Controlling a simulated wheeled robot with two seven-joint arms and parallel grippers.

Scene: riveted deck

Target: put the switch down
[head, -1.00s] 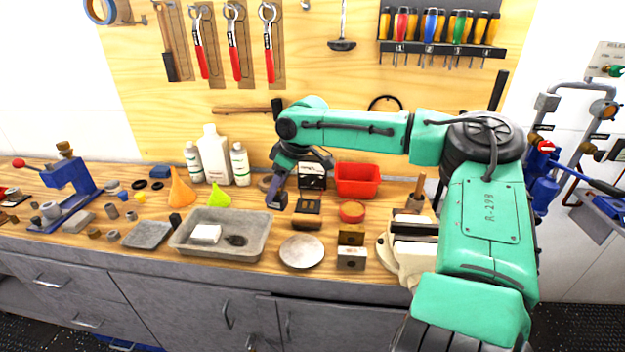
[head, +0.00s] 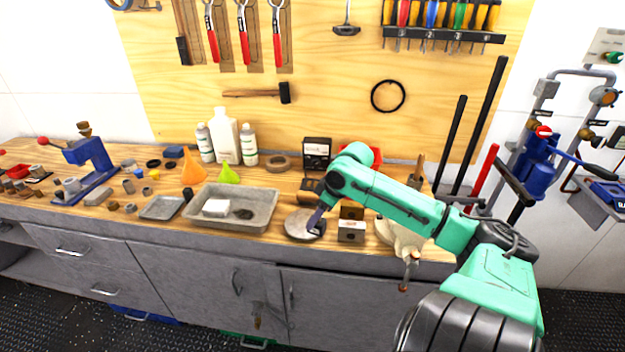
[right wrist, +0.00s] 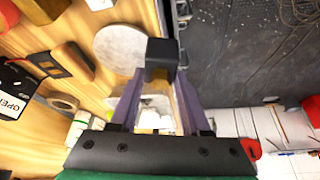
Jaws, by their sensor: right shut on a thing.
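My right gripper (head: 314,226) is low over the front part of the workbench, at the right side of the round pale disc (head: 300,218). In the right wrist view its two purple-grey fingers (right wrist: 160,76) are shut on a small black block, which I take to be the switch (right wrist: 162,52). The disc (right wrist: 121,46) lies just beyond it there. In the head view the switch is small and dark at the fingertips, partly hidden. I cannot tell whether it touches anything below. My left gripper is not in view.
A wood-and-metal block (head: 351,232) stands just right of the gripper. A grey tray (head: 262,217) with a white block lies to the left. A vise (head: 400,238) is at the right end. The bench's front edge runs close by the disc.

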